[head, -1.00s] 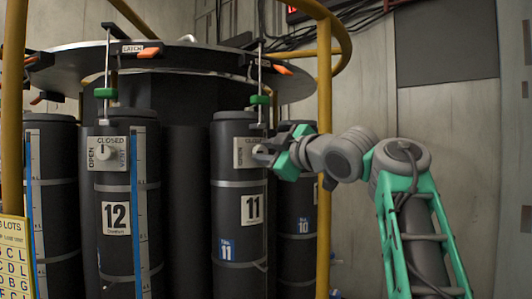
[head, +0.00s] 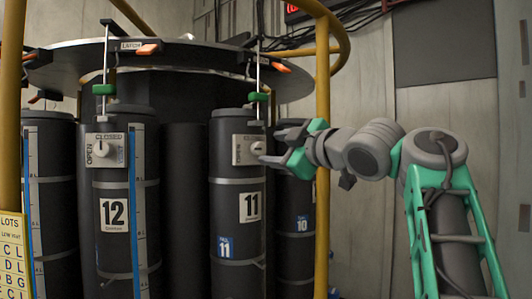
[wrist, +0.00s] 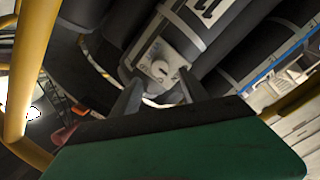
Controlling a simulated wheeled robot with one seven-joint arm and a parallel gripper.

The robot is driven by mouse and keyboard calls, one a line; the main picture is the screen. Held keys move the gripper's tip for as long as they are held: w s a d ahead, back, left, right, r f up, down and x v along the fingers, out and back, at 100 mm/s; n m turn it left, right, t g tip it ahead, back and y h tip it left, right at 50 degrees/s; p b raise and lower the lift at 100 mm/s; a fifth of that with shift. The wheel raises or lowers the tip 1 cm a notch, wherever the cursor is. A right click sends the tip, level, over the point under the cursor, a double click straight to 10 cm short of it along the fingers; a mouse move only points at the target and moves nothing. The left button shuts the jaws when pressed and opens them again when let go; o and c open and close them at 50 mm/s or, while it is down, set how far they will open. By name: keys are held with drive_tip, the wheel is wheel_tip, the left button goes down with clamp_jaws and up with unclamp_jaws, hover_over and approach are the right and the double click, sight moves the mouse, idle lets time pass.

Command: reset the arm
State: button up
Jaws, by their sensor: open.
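My gripper (head: 272,145) is at the end of my grey and green arm, just right of the valve plate on drum 11 (head: 238,185). Its jaws are apart and nothing shows between them. The round knob (head: 257,148) on that plate is in view, close to the fingertips. In the wrist view, the two dark fingers (wrist: 160,88) point at the pale plate, and its knob (wrist: 160,68) lies ahead between them. It looks clear of the fingers, though the exact gap is hard to tell.
Drum 12 (head: 112,180) stands left, its knob (head: 99,149) between OPEN and CLOSED markings. A yellow post (head: 323,190) stands behind my wrist, and a round dark rack top (head: 170,58) hangs over the drums. Bare wall (head: 450,115) lies behind my arm.

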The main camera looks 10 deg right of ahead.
drive_tip(key=v, duration=0.3)
drive_tip(key=shift+s, duration=0.1)
